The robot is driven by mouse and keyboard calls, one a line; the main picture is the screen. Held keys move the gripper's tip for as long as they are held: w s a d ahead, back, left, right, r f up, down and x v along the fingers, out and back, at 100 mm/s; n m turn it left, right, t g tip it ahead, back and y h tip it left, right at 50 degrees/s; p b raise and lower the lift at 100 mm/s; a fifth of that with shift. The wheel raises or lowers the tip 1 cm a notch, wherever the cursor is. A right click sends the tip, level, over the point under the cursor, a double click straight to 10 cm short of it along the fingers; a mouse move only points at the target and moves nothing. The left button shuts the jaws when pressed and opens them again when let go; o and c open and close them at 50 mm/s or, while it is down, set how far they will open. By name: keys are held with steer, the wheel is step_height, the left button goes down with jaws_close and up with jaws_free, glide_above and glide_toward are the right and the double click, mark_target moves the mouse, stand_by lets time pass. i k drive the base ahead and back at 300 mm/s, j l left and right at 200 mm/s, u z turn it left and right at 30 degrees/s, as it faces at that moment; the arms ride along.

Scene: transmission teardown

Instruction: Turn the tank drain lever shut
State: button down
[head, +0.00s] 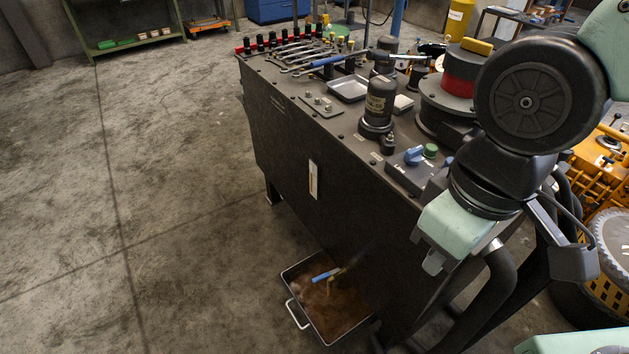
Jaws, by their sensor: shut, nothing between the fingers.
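The tank drain lever (325,275) has a blue handle and sits low on the front side of the dark tank (290,170). Its handle sticks out away from the tank wall, roughly in line with the dim valve body behind it. A small brass spout (330,286) points down below it. A drain pan (288,272) with brown liquid lies on the floor under the valve. My gripper (433,262) is right of and above the lever, beside the tank's near end and clear of the lever. Its fingers are mostly hidden behind its pale green housing; it is shut and empty.
The tank top carries wrenches (300,58), a metal tray (348,90), a black filter canister (378,103) and a blue knob (414,155). Dark curved hoses (497,270) hang at the near end. Yellow machinery (600,160) stands right. The floor left of the tank is clear.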

mark_target(322, 276)
steer(key=j+u, duration=0.2)
steer(key=j, duration=0.6)
steer(key=i+j+u, duration=0.1)
steer(key=u, duration=0.3)
steer(key=i+u, duration=0.15)
steer(key=u, duration=0.25)
